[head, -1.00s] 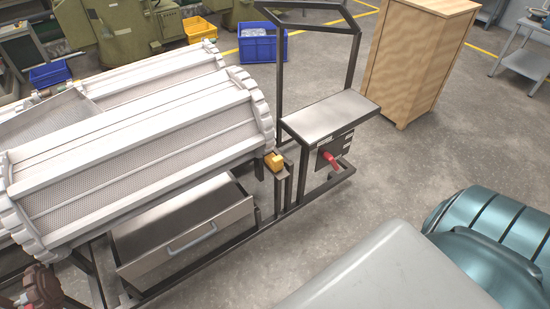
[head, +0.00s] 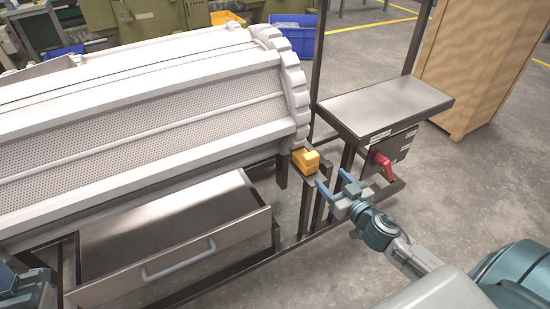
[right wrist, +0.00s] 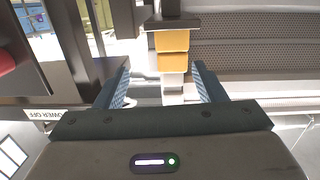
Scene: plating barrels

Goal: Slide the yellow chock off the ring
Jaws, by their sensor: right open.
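The yellow chock (head: 305,161) sits on a dark post at the right end of the white barrel, against its toothed ring (head: 284,75). My right gripper (head: 334,184) is open and empty, just right of and nearer than the chock. In the right wrist view the chock (right wrist: 172,50) shows ahead between the two spread fingers (right wrist: 160,75), apart from both as far as I can tell. Part of my left gripper (head: 28,290) shows at the lower left edge; its fingers are not clear.
A steel drawer (head: 190,255) with a grey handle is under the barrel. A metal shelf (head: 385,103) and a box with a red switch (head: 381,165) stand right of the chock. A wooden cabinet (head: 480,75) is behind. Floor at the right is open.

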